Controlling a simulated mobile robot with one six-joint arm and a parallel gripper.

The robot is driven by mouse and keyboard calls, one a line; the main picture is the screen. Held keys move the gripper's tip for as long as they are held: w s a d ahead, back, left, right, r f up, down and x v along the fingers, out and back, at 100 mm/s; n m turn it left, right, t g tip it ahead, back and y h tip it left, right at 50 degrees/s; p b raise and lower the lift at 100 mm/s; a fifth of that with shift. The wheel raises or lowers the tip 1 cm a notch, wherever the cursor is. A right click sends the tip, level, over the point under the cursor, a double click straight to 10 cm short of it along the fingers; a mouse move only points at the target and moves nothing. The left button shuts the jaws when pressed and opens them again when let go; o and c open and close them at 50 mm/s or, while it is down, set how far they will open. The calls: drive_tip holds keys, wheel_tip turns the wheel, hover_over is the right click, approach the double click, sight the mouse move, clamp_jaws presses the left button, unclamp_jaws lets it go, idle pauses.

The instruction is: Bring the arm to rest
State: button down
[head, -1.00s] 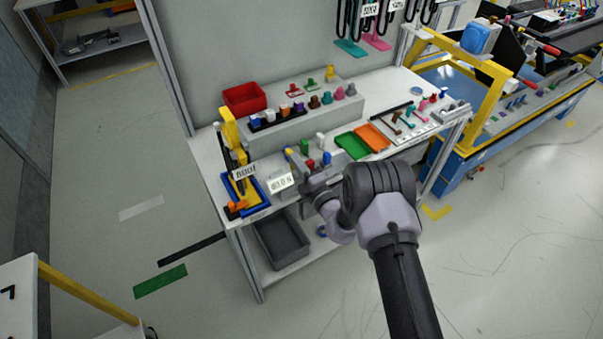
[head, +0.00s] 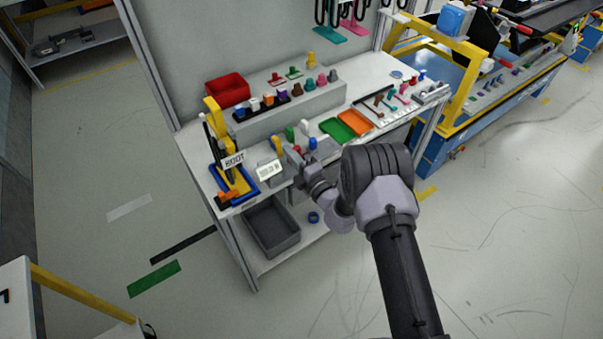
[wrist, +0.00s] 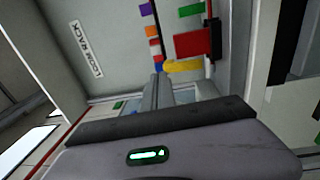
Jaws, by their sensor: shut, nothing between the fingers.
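My arm reaches from the bottom right of the head view, folded at the elbow, to the front edge of the workbench (head: 190,150). My gripper (head: 294,156) points toward the bench, near the small red, blue and green pegs; its fingertips are small there. In the wrist view my gripper (wrist: 158,92) has its fingers together with nothing between them. I cannot tell its exact gap to the bench parts.
A yellow stand (head: 216,125) with a blue tray is at the bench's left. A red bin (head: 228,88), green tray (head: 338,131) and orange tray (head: 355,122) stand on top. A grey bin (head: 271,228) and blue ring (head: 314,217) lie below. Floor on the right is clear.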

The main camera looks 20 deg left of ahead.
drive_tip(key=s+d+r+p, duration=0.2)
drive_tip(key=s+d, duration=0.5)
drive_tip(key=d, duration=0.1)
drive_tip(key=s+a+r+n+g+y+b, duration=0.1)
drive_tip(key=s+a+r+n+g+y, duration=0.2)
drive_tip(key=r+n, duration=0.45)
drive_tip(key=s+a+r+n+g+y, duration=0.1)
drive_tip(key=s+r+n+g, duration=0.2)
drive_tip(key=r+n+g, duration=0.45)
drive_tip(key=s+d+r+n+g+h+b, duration=0.1)
drive_tip(key=s+d+r+n+h, duration=0.1)
drive_tip(key=s+r+n, duration=0.3)
drive_tip(key=s+d+r+n+g+h, duration=0.25)
drive_tip(key=s+n, duration=0.25)
drive_tip(key=s, duration=0.3)
drive_tip(key=s+d+n+t+h, duration=0.2)
drive_tip(key=s+d+n+h, duration=0.1)
drive_tip(key=d, duration=0.4)
drive_tip(key=s+d+n+t+h+b, duration=0.1)
drive_tip(key=s+d+n+t+h, duration=0.2)
drive_tip(key=d+n+h, duration=0.2)
drive_tip(key=s+d+n+t+h+b, duration=0.1)
drive_tip(key=s+d+n+t+h, duration=0.1)
drive_tip(key=d+n, duration=0.4)
drive_tip(key=s+d+h, duration=0.1)
drive_tip(key=d+h, duration=0.1)
drive_tip(key=d, duration=0.2)
drive_tip(key=shift+n+t, duration=0.3)
drive_tip(key=shift+t, duration=0.1)
